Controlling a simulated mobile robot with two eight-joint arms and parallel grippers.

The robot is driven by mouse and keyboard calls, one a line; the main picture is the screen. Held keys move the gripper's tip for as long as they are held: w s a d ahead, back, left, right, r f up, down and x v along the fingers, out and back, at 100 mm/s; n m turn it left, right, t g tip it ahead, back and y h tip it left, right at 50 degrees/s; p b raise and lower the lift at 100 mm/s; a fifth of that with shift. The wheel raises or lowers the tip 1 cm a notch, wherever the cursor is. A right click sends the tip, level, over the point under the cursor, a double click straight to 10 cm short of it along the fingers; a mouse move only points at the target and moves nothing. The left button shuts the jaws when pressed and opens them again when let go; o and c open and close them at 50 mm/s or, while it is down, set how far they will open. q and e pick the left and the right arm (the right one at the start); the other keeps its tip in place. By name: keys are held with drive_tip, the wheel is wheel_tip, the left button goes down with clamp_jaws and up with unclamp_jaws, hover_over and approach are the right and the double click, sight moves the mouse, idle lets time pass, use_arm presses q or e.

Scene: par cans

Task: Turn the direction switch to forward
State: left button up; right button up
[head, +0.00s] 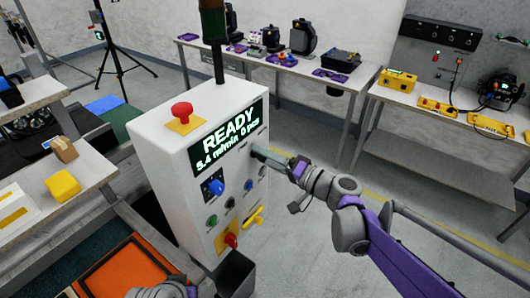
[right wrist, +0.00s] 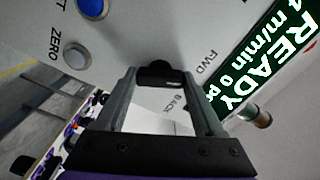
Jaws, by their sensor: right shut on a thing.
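The white control box (head: 175,140) stands in the middle of the head view, with a display (head: 228,135) reading READY, 5.4 m/min and 0 pcs. My right gripper (head: 262,155) reaches its upper right side from the right. In the right wrist view, the black direction switch (right wrist: 160,73) sits between the two fingertips of my right gripper (right wrist: 165,80), which is shut on it. The FWD label (right wrist: 207,62) is right of the switch and the BACK label (right wrist: 180,103) is below it. Which label the switch points to, I cannot tell. My left gripper is not in view.
A red mushroom button (head: 182,110) tops the box; a blue knob (head: 215,187), several buttons and a yellow-handled switch (head: 254,216) sit on its front. A blue button (right wrist: 92,8) and a ZERO button (right wrist: 76,55) are near my right gripper. Open floor lies to the right.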

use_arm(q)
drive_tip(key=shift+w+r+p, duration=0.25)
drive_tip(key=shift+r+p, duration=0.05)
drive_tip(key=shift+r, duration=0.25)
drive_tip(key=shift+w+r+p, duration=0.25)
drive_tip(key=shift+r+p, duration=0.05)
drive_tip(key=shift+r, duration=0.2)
use_arm(e)
drive_tip(key=shift+n, duration=1.5)
drive_tip(key=o, duration=1.4)
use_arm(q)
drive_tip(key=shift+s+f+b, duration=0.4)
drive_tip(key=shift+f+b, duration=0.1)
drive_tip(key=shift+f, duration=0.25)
use_arm(e)
drive_tip(key=v, duration=1.1)
